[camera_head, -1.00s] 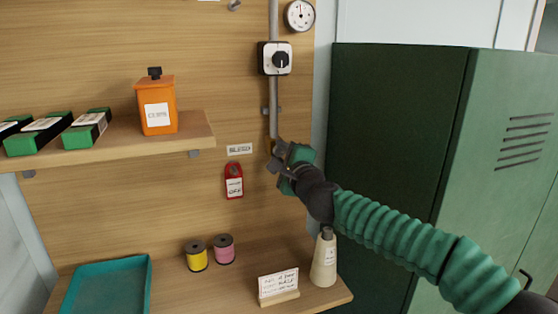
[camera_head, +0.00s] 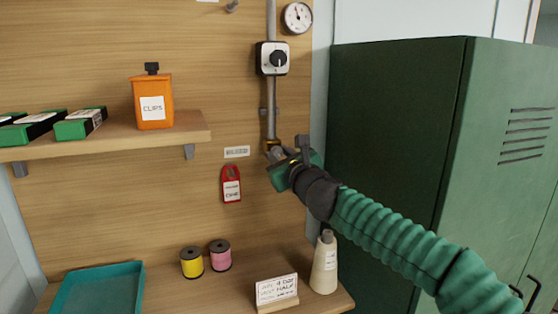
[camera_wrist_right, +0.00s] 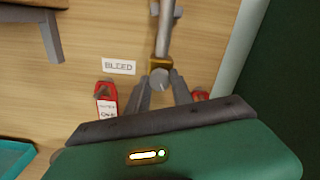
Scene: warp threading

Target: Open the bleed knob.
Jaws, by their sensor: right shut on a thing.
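The bleed knob (camera_wrist_right: 160,79) is a small round grey knob with a pale line on its face. It sits on a brass fitting (camera_head: 273,143) at the lower end of the grey pipe, right of the BLEED label (camera_wrist_right: 119,67). My right gripper (camera_wrist_right: 161,88) is shut on the knob, one finger on each side of it in the wrist view. In the head view my right gripper (camera_head: 279,155) hides most of the knob. My left gripper is not in view.
A red tag (camera_head: 231,184) hangs left of the knob. Above are a black rotary switch (camera_head: 272,58) and a gauge (camera_head: 298,18). A green locker (camera_head: 400,130) stands close on the right. A bottle (camera_head: 325,265) and card (camera_head: 277,291) stand below.

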